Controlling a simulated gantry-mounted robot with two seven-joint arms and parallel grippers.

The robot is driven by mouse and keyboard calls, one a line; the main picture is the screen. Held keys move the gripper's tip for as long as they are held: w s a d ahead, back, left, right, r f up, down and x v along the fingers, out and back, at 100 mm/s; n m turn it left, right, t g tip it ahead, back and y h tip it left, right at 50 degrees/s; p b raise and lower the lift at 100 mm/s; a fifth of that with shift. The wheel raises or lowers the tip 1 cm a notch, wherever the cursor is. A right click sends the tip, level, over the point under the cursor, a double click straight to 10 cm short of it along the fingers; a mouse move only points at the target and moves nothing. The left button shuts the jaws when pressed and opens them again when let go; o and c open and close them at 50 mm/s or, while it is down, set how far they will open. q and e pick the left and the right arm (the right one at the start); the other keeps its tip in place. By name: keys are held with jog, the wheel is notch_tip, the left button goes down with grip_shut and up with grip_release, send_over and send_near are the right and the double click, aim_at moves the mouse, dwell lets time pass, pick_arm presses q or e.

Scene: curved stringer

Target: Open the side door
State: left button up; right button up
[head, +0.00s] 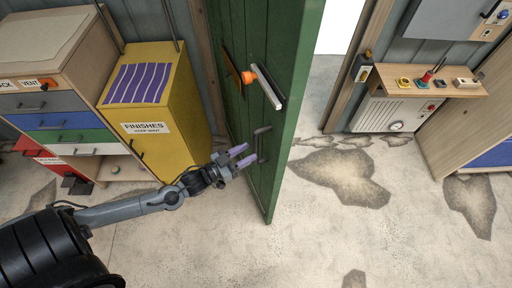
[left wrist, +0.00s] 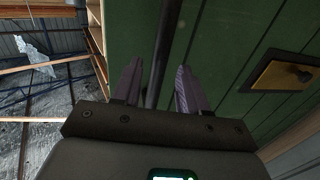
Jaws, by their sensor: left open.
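The green side door (head: 283,120) stands ajar, with a bright opening at its right edge. A dark pull handle (head: 262,143) is on its lower face. Higher up are an orange latch part (head: 248,78) and a pale bar (head: 267,88). My left gripper (head: 240,158) is open, its purple fingers just left of the pull handle. In the left wrist view a dark vertical bar (left wrist: 163,45) runs up between the two parted fingers (left wrist: 158,85), against the green boards. I cannot tell whether it touches them. My right gripper is not in view.
A yellow finishes cabinet (head: 180,105) and a drawer unit (head: 60,115) stand left of the door. At right are a shelf with buttons (head: 430,82) and a white vented heater (head: 395,115). The cracked concrete floor (head: 330,235) in front is free.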

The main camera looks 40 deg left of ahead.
aim_at(256, 148)
pick_arm(q)
jog(key=shift+x, duration=2.15)
jog(key=shift+d, duration=0.1)
grip_shut()
